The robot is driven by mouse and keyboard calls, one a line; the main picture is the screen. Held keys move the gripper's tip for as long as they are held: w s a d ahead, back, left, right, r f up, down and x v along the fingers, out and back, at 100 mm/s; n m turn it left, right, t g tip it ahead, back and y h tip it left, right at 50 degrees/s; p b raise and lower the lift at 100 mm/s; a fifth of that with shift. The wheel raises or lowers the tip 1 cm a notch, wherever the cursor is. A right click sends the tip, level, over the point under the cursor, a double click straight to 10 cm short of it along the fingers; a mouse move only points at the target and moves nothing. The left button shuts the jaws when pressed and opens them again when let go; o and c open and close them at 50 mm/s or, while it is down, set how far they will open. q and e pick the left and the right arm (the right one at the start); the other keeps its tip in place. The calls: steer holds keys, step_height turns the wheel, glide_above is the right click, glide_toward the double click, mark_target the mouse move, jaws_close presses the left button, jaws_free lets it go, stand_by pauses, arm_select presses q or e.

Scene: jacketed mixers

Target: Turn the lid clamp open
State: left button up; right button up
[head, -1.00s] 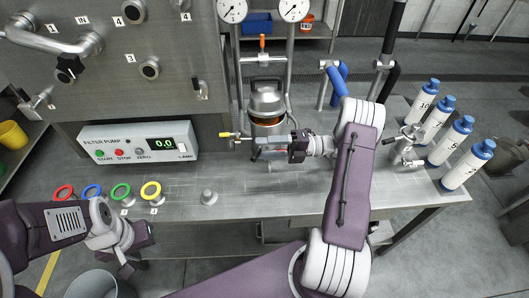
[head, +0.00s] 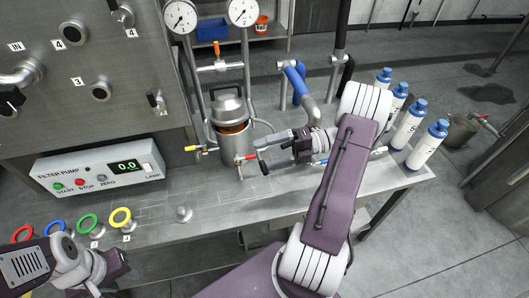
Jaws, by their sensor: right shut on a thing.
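The metal vessel (head: 229,137) stands on the bench, with its lid (head: 228,104) and top handle in place. A yellow-tipped handle (head: 190,148) sticks out to its left and a red-tipped one (head: 245,158) at its lower right.
Blue-capped bottles (head: 408,125) line the bench's right end. A blue-handled pipe (head: 299,82) rises behind my right gripper. The filter pump box (head: 98,171) and coloured rings (head: 88,223) are at the left. The bench front (head: 218,205) is mostly clear.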

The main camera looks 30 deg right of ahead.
steer(key=shift+o, duration=0.2)
steer(key=shift+s+d+r, duration=0.1)
steer(key=shift+r, duration=0.45)
steer(key=shift+d+p, duration=0.65)
steer(key=shift+d, duration=0.35)
steer(key=shift+d+f, duration=0.1)
steer(key=shift+d, duration=0.65)
steer(key=shift+w+d+f+p, duration=0.1)
steer(key=shift+w+d+p, duration=0.2)
steer(key=shift+d, duration=0.55)
steer(key=shift+w+d+f+p, duration=0.15)
steer(key=shift+w+d, duration=0.15)
steer(key=shift+d, duration=0.55)
steer(key=shift+c, duration=1.2)
steer(key=shift+w+d, duration=0.1)
steer(key=shift+d, duration=0.3)
steer(key=c, duration=0.5)
steer(key=shift+w+d+f, duration=0.1)
steer(key=shift+d+f, duration=0.05)
steer(key=shift+d, duration=0.3)
steer(key=shift+w+d+f, duration=0.1)
steer(key=shift+d, duration=0.35)
